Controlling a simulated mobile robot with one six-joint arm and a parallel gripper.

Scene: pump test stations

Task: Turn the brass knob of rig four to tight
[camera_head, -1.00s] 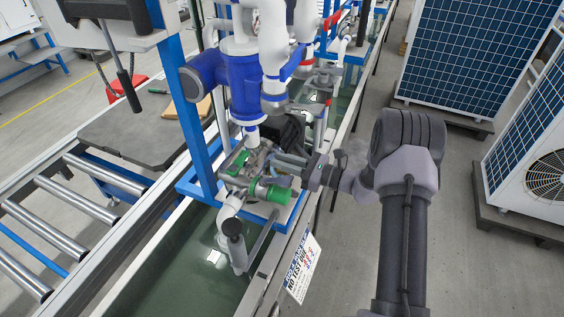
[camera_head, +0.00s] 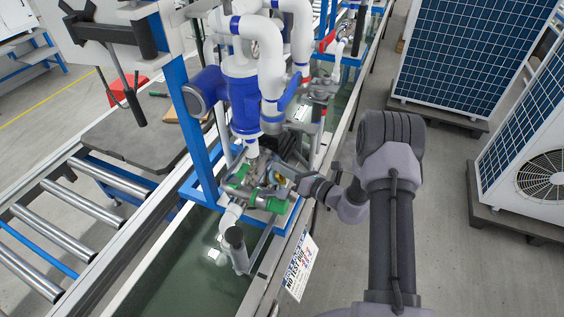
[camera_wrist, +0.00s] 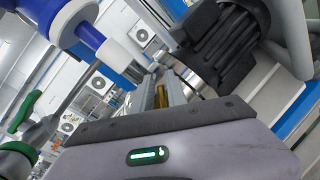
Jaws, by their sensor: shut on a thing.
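The brass knob (camera_wrist: 161,96) shows as a narrow gold strip between my two fingers in the wrist view; most of it is hidden. My gripper (camera_head: 284,178) reaches in from the right to the low pipework of the near rig and is shut on the knob. Its fingers (camera_wrist: 160,90) stand on both sides of the brass in the wrist view. The blue pump (camera_head: 243,98) of this rig rises just behind. Green-handled valve parts (camera_head: 276,205) sit close below and left of my gripper. I cannot read a rig number or a tight mark.
A blue frame post (camera_head: 192,130) and white pipes (camera_head: 264,50) crowd the left of my gripper. A dark ribbed motor part (camera_wrist: 232,42) is close to the fingers. A printed sign (camera_head: 298,266) hangs at the trough edge. Open floor (camera_head: 465,270) lies to the right.

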